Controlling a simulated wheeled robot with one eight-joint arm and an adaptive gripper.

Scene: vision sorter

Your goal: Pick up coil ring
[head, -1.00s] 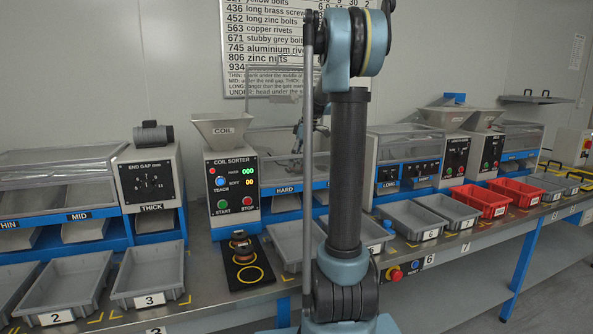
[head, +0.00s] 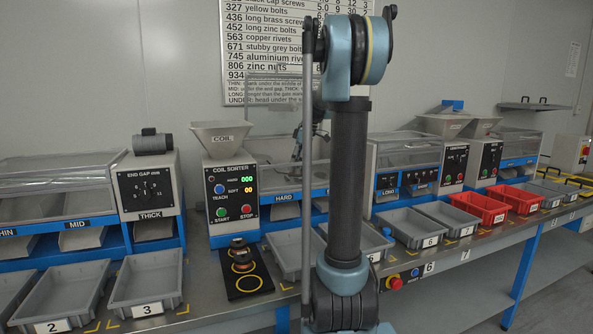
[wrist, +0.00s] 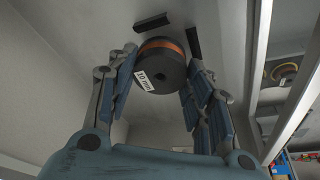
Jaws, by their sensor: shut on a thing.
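A dark coil ring (wrist: 154,76) with a copper-coloured band and a white "10 mm" label is between the two fingers of my gripper (wrist: 163,66) in the wrist view. The fingers are closed on its sides, and its round end faces the camera. In the head view my gripper is mostly hidden behind my arm, and I cannot make out the held ring there. Another dark round piece with a copper tint (head: 241,254) stands on a black mat (head: 253,290) with yellow circles, in front of the coil sorter (head: 232,187).
Grey bin 3 (head: 147,306) and bin 2 (head: 70,318) stand left of the mat. A grey bin (head: 288,273) stands right of it, and red bins (head: 481,221) are further right. Sorting machines line the back of the bench. A red stop button (head: 395,283) is on the front edge.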

